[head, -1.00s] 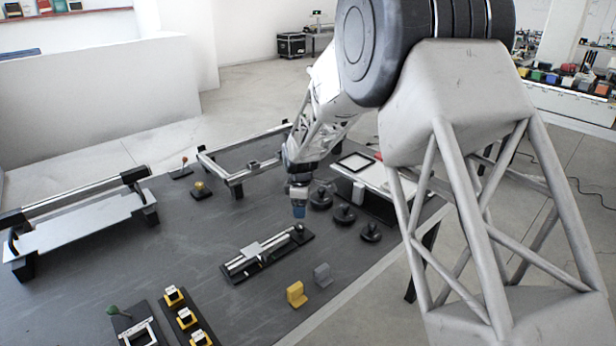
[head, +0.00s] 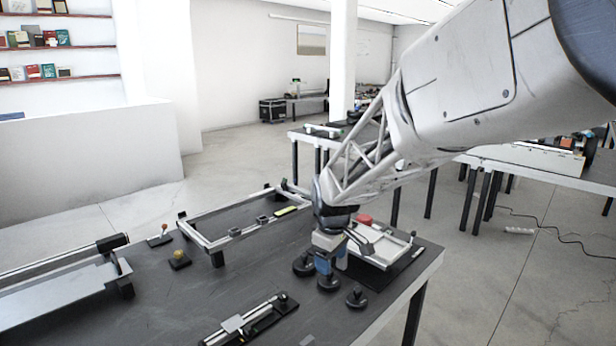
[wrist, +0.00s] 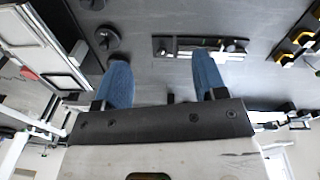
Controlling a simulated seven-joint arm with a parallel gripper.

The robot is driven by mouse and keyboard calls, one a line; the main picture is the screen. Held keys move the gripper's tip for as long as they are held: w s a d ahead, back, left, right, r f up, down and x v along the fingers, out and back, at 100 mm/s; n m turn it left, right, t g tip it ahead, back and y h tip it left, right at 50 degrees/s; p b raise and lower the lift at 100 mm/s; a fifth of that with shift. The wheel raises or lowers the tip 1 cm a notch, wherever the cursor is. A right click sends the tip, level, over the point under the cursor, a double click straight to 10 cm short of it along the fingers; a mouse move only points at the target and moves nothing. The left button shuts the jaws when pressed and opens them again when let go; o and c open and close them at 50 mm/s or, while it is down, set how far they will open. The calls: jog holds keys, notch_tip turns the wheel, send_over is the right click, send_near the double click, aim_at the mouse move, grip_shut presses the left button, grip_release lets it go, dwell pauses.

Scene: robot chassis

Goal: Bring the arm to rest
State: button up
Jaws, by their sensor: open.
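My arm comes in from the upper right of the head view. My gripper (head: 325,278) points down near the table's right end, in front of the black round knobs (head: 356,298). In the wrist view its two blue fingers (wrist: 162,62) are spread apart with nothing between them. The gap between fingertips and table cannot be told exactly, but the fingers look clear of the surface. The gripper hides part of the knobs in the head view.
The dark table (head: 150,315) carries an open rail frame (head: 218,258), a slide rail (head: 240,322), a long panel (head: 60,298) at left and a pale tray (head: 405,248) right of the gripper. Small levers (head: 179,260) stand between. Other tables (head: 540,165) are behind.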

jog(key=s+d+r+m, duration=0.3)
jog(key=s+d, duration=0.1)
jog(key=s, duration=0.4)
jog(key=s+d+r+m, duration=0.2)
jog(key=s+d+r, duration=0.2)
jog(key=s, duration=0.5)
jog(key=s+d+m, duration=0.2)
jog(key=s+m, duration=0.1)
jog(key=s, duration=0.5)
jog(key=s+d+f+m+t, duration=0.1)
jog(key=s+d+m, duration=0.2)
jog(key=s, duration=0.6)
jog(key=shift+f+t, duration=0.2)
jog(key=shift+t, duration=0.1)
